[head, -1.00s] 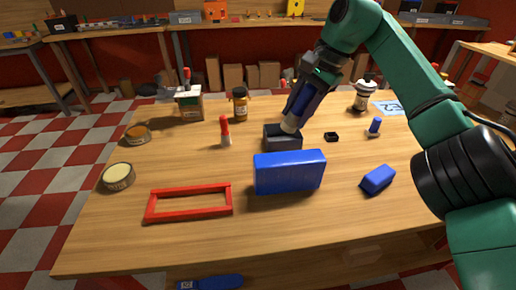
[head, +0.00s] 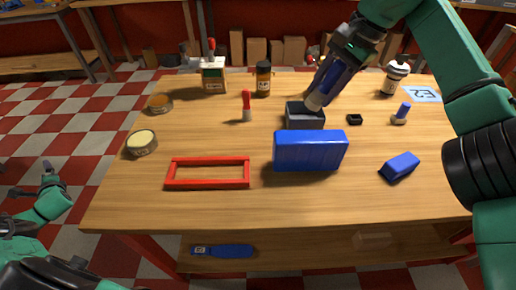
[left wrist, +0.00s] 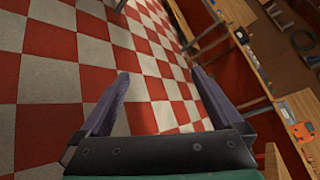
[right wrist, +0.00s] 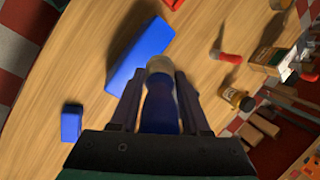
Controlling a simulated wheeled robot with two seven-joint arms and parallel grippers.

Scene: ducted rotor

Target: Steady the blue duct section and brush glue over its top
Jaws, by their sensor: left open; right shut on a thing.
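The blue duct section (head: 310,152) is a large blue block lying on the table near the front middle; it also shows in the right wrist view (right wrist: 140,55). My right gripper (head: 338,68) is shut on the blue handle of a brush (head: 328,85). The brush's pale tip (right wrist: 160,66) points down at the dark open tray (head: 304,122) behind the duct section; whether it touches inside cannot be told. My left gripper (head: 47,182) is off the table's left side, open and empty; its fingers (left wrist: 158,100) show over the checkered floor.
A red frame (head: 207,185) lies left of the duct section, and a smaller blue block (head: 400,167) lies right of it. Tins (head: 141,143), a red-capped tube (head: 247,107) and bottles (head: 263,79) stand further back. The front left tabletop is clear.

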